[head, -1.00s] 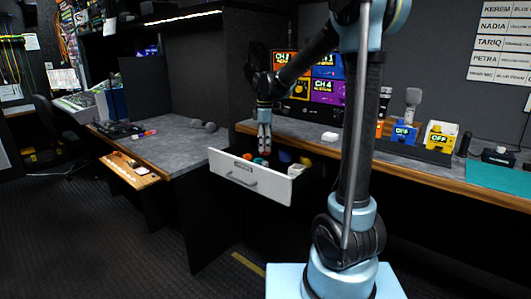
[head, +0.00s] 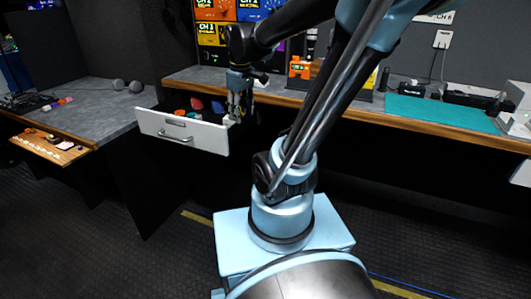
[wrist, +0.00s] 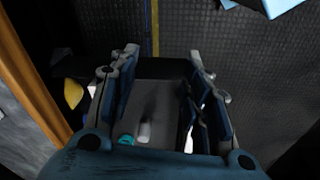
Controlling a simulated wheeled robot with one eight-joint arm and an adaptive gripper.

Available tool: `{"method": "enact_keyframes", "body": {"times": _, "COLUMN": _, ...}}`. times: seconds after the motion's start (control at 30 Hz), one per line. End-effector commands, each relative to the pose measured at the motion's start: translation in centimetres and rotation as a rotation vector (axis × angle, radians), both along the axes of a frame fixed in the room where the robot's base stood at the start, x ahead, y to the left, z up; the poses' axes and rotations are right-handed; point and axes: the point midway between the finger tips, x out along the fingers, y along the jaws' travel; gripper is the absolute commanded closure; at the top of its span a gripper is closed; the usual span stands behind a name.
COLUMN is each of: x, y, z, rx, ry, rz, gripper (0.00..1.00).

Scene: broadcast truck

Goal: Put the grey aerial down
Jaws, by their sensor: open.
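I cannot make out the grey aerial with certainty in either view. An open drawer (head: 185,135) with a white front holds several small coloured things. In the head view my gripper (head: 235,112) points down by the drawer's right end. In the wrist view my gripper (wrist: 163,75) has its two fingers wide apart, with nothing seen held between them. A small pale cylinder (wrist: 144,131) and a teal thing (wrist: 126,140) lie beyond the gripper's palm, on a grey surface. The palm hides part of that surface.
A long counter (head: 330,103) with a wooden edge runs behind the drawer and carries a teal mat (head: 440,112). A grey desk (head: 85,105) stands at left, with a low wooden tray (head: 50,148). Yellow tape (head: 195,216) marks the dark floor, which is clear in front.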

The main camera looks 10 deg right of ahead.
Motion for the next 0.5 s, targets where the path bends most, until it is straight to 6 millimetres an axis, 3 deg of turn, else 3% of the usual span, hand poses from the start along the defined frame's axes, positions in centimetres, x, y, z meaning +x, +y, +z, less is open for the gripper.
{"method": "enact_keyframes", "body": {"times": 0.2, "x": -5.3, "y": -2.7, "z": -2.9, "rx": 0.025, "ry": -0.026, "rz": -0.228, "gripper": 0.56}}
{"method": "enact_keyframes", "body": {"times": 0.5, "x": -11.0, "y": -5.0, "z": -7.7, "rx": 0.063, "ry": -0.061, "rz": -0.524, "gripper": 0.56}}
